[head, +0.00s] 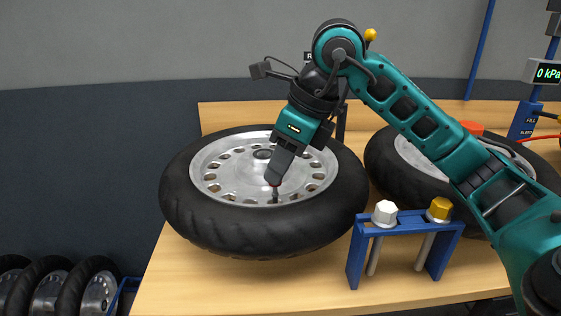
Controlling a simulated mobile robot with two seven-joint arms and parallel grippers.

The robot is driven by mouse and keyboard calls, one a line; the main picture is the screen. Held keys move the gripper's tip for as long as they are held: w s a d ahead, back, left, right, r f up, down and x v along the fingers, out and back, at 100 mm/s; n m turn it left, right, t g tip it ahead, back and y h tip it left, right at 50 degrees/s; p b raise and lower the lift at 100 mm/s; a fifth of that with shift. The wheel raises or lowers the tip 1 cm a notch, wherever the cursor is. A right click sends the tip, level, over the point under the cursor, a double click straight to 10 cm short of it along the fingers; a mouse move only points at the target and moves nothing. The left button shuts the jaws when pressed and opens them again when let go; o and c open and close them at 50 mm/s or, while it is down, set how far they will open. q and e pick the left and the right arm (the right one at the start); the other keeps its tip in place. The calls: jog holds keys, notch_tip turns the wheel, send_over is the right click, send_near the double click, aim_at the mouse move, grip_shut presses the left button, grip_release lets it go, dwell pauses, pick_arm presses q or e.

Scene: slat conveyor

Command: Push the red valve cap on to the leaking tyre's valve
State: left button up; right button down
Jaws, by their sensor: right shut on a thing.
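A black tyre on a silver wheel (228,178) lies tilted at the left of the wooden bench. My right gripper (273,183) points down over the near part of this wheel's rim. It is shut on a small red cap (270,182), of which only a sliver shows at the fingertips. A short dark valve stem (275,196) stands on the rim just under the fingertips. I cannot tell whether cap and stem touch. A second tyre (384,160) lies at the right, partly behind my right arm. My left gripper is not in view.
A blue stand (402,229) with a white hex cap (385,212) and a yellow one (439,208) stands at the bench front. A display (546,72) reads 0 kPa at the right. Several wheels (50,290) stand on the floor at lower left. The bench's front left (230,285) is clear.

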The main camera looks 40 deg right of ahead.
jog(key=shift+f+b, duration=0.45)
jog(key=shift+f, duration=0.1)
jog(key=c, duration=0.9)
grip_release()
notch_tip(320, 180, up, 6)
jog(key=p, duration=0.5)
jog(key=shift+r+p, duration=0.95)
jog(key=shift+r, duration=1.6)
jog(key=shift+s, duration=0.1)
